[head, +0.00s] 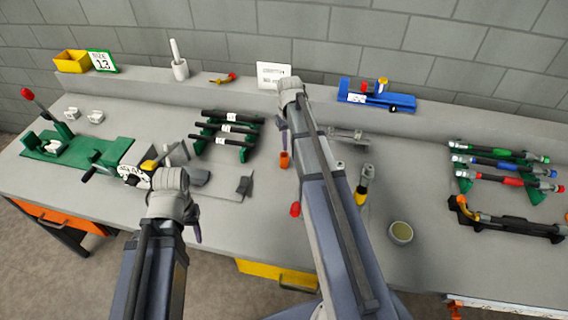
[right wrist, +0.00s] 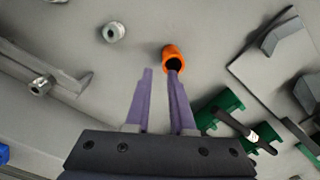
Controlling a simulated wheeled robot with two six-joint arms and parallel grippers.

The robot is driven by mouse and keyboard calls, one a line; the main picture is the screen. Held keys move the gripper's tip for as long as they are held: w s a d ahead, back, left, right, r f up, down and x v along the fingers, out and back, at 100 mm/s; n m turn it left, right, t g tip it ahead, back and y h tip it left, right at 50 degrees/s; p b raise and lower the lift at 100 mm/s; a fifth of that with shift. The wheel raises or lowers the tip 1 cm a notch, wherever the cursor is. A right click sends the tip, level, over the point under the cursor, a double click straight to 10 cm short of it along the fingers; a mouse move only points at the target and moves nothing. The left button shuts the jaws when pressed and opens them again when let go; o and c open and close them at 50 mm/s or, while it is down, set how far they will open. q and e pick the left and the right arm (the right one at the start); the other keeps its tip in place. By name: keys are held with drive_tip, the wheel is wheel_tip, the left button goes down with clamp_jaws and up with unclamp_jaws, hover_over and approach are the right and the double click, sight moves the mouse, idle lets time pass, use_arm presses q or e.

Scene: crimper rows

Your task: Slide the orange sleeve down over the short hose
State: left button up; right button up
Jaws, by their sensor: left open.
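The orange sleeve (head: 284,160) stands on the bench below my right gripper (head: 283,138). In the right wrist view the sleeve (right wrist: 174,52) shows its dark opening and lies just beyond the tip of the right-hand finger. My right gripper (right wrist: 161,71) is open, with nothing between its purple fingers. Several black hoses (head: 232,129) with white labels lie on a green rack to the left of the sleeve; I cannot tell which is the short hose. My left gripper (head: 196,225) is open and empty over the bench's front edge.
A green crimper station (head: 70,145) stands at the left. A grey fixture (head: 240,188) sits left of the sleeve. A yellow-and-black tool (head: 362,185) and a round cup (head: 401,232) are to the right. Coloured hoses (head: 500,165) lie on a rack at far right.

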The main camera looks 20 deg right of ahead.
sight(288, 154)
drive_tip(key=f+b, duration=0.5)
drive_tip(key=shift+s+a+f, duration=0.2)
drive_tip(key=shift+s, duration=0.05)
drive_tip(key=shift+r, duration=0.1)
drive_tip(key=shift+c, duration=0.4)
clamp_jaws()
